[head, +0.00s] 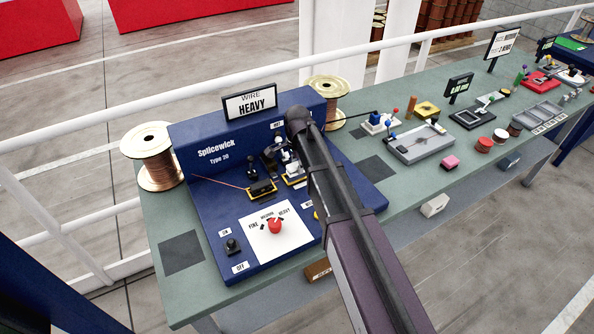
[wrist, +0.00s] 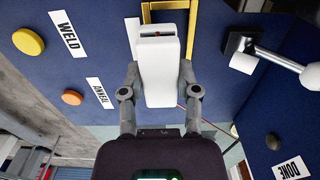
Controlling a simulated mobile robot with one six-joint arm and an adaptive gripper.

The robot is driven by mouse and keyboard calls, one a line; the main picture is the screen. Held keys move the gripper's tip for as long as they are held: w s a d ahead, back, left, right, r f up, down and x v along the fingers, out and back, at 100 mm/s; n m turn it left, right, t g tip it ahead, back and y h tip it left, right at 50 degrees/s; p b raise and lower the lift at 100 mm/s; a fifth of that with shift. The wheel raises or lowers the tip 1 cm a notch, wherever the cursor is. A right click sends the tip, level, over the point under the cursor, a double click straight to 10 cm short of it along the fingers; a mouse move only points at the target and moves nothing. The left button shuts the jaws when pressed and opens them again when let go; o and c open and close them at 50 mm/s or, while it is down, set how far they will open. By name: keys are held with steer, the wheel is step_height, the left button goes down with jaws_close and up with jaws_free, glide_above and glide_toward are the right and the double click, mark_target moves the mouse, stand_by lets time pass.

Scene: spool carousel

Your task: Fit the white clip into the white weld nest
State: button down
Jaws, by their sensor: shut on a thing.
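The white clip (wrist: 160,80) is a white block with a slot and a small dark reddish spot near its far end. It is between the two fingers of my gripper (wrist: 160,72) in the wrist view, and the gripper is shut on it. Just beyond the clip is a yellow frame (wrist: 201,22) on the blue panel; whether they touch I cannot tell. In the head view my arm hides much of the gripper, and a small white part (head: 291,169) shows beside a yellow-edged nest. I cannot make out which nest is the white weld nest.
The blue Splicewick machine (head: 205,190) carries a second yellow-edged nest (head: 262,188) and a red selector knob (head: 274,226). A white-ended lever (wrist: 275,58) stands right of the clip in the wrist view. Yellow (wrist: 28,41) and orange (wrist: 72,97) buttons lie left, a black button (wrist: 273,141) right.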

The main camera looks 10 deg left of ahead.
mark_target(297, 177)
steer(key=shift+w+a, duration=0.1)
steer(key=shift+w, duration=0.2)
steer(key=shift+w+a+f+b, duration=0.1)
steer(key=shift+w+f+b, duration=0.25)
steer(key=shift+f+b, duration=1.5)
steer(key=shift+s+f, duration=0.1)
steer(key=shift+f, duration=0.1)
steer(key=c, duration=0.7)
jaws_free()
steer(key=o, duration=0.3)
steer(key=shift+o, duration=0.3)
steer(key=shift+f, duration=0.1)
